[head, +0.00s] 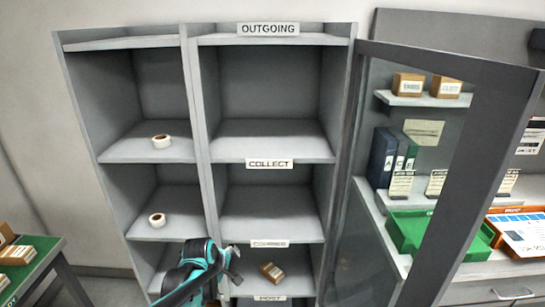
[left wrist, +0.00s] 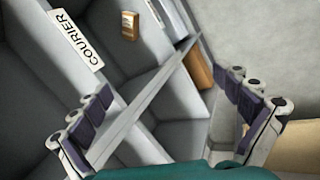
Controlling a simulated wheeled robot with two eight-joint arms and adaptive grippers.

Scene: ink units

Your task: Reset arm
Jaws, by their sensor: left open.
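My left gripper (head: 230,262) comes in from the bottom of the head view and is in front of the lower part of the grey shelf unit (head: 203,130). In the left wrist view the gripper (left wrist: 163,88) has its two fingers spread wide, with nothing between them. A small brown box (head: 271,271) lies on the shelf between the courier and post labels, to the right of the gripper and apart from it. The left wrist view shows a courier label (left wrist: 76,40) and a small brown box (left wrist: 130,26). My right gripper is in neither view.
A green-topped table (head: 35,262) is at lower left.

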